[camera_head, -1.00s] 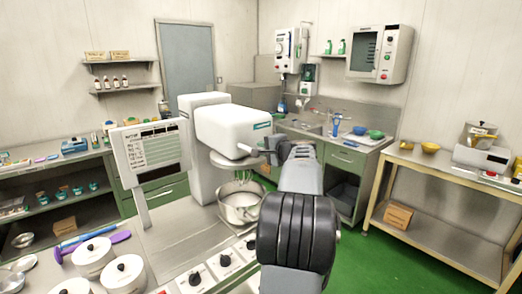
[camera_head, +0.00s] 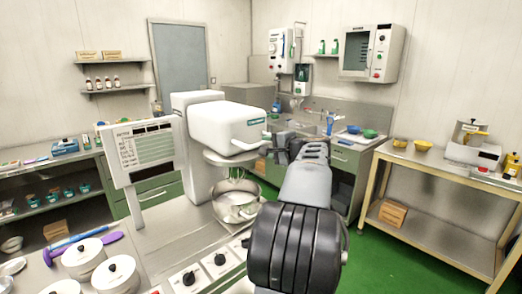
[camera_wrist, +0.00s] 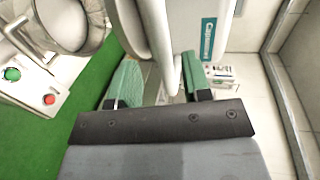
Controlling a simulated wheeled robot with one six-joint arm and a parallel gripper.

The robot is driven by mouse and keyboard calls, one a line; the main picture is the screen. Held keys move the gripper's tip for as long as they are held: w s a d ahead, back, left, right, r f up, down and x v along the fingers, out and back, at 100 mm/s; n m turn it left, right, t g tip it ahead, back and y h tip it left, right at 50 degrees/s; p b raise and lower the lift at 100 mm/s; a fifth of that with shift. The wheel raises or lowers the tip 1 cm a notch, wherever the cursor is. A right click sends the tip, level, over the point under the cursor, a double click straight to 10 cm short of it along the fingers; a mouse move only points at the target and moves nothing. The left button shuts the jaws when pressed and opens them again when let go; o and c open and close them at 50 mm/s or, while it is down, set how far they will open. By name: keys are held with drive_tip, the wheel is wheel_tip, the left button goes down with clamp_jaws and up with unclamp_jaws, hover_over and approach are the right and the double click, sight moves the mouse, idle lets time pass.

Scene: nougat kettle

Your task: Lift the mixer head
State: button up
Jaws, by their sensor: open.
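The white mixer head (camera_head: 225,127) with a teal label sits level on its column, over the steel bowl (camera_head: 236,203). A wire whisk (camera_head: 237,172) hangs from it into the bowl. My gripper (camera_head: 272,146) is at the front end of the head, near its lower edge. The fingers are apart, one on each side of a white part; contact cannot be told. The bowl (camera_wrist: 72,22) also shows at the upper left there.
A control panel with dials (camera_head: 203,273) lies in front of the bowl. A display board (camera_head: 145,150) stands left of the mixer. White lidded pots (camera_head: 83,260) stand at the lower left. A wooden-framed table (camera_head: 440,173) is at the right, beyond green floor.

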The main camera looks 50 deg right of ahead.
drive_tip(key=b+v, duration=0.1)
drive_tip(key=v, duration=0.6)
drive_tip(key=shift+s, duration=0.3)
